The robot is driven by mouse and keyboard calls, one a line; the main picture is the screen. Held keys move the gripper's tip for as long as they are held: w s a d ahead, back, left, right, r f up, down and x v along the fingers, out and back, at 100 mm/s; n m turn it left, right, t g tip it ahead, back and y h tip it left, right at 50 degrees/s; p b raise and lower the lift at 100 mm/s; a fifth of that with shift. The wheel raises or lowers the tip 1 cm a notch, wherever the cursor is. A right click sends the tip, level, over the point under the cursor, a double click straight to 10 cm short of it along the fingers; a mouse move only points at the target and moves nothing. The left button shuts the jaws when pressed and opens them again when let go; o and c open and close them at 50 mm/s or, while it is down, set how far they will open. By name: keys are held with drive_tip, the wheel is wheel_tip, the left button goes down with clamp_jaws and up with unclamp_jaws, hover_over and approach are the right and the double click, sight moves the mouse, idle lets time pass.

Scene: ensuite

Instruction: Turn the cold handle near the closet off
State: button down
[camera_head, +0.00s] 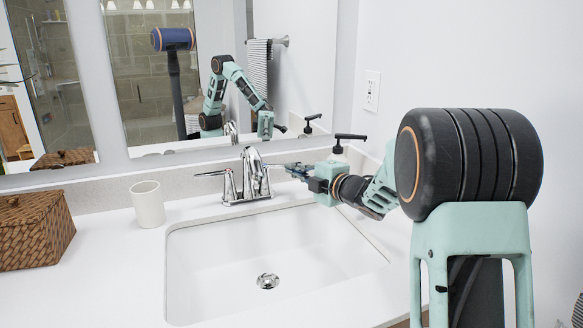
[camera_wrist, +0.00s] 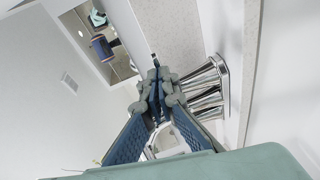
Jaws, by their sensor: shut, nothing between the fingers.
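A chrome faucet (camera_head: 254,178) stands behind the sink basin, and it also shows in the wrist view (camera_wrist: 207,88). Its left lever handle (camera_head: 211,174) points out to the left. The right handle is hard to separate from my fingertips in the head view. My gripper (camera_head: 293,170) reaches in from the right, just right of the faucet at about handle height. Its fingers meet at the tips in the wrist view (camera_wrist: 158,88), with nothing held. Whether the fingertips touch the right handle cannot be told. No closet is clearly in view.
The white sink basin (camera_head: 255,250) lies below and in front of the faucet. A white cup (camera_head: 148,204) and a woven basket (camera_head: 32,231) stand on the left of the counter. A soap dispenser (camera_head: 342,150) stands behind my gripper. The mirror (camera_head: 170,90) backs the counter.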

drive_tip(key=shift+w+d+n+g+y+p, duration=0.15)
drive_tip(key=shift+w+n+g+y+p, duration=0.15)
drive_tip(key=shift+w, duration=0.4)
drive_tip(key=shift+w+d+n+g+y+p, duration=0.1)
drive_tip(key=shift+w+d+n+y, duration=0.1)
drive_tip(key=shift+w+y, duration=0.35)
drive_tip(key=shift+w, duration=0.15)
